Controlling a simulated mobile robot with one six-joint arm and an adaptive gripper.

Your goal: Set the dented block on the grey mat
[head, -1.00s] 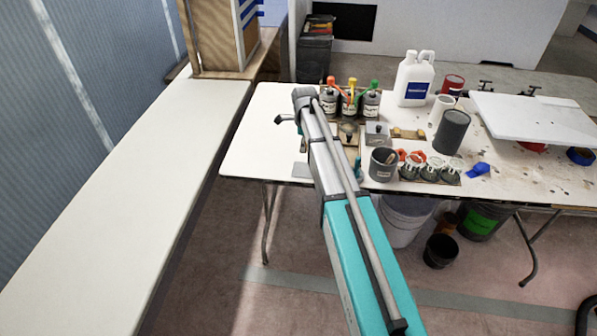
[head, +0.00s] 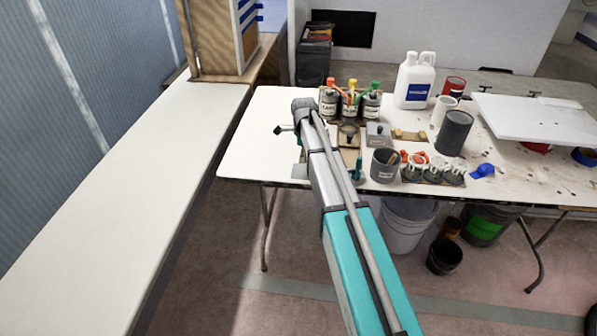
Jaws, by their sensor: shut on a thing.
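My arm reaches over the left part of the white table (head: 250,150). A small dark part of its far end sticks out on the left, and the arm itself hides the jaws and anything between them. A small grey flat patch, which looks like the grey mat (head: 299,171), shows at the table's front edge just left of the arm, partly covered by it. A grey block with a small knob (head: 378,133) stands right of the arm. I cannot tell whether it is dented, and I see no other block clearly.
Several labelled bottles with coloured tops (head: 351,103) stand behind the arm's end. A grey cup (head: 384,166) and several small jars (head: 433,168) stand to the right. A white jug (head: 415,82) and dark can (head: 454,132) are farther back. The table's left end is bare.

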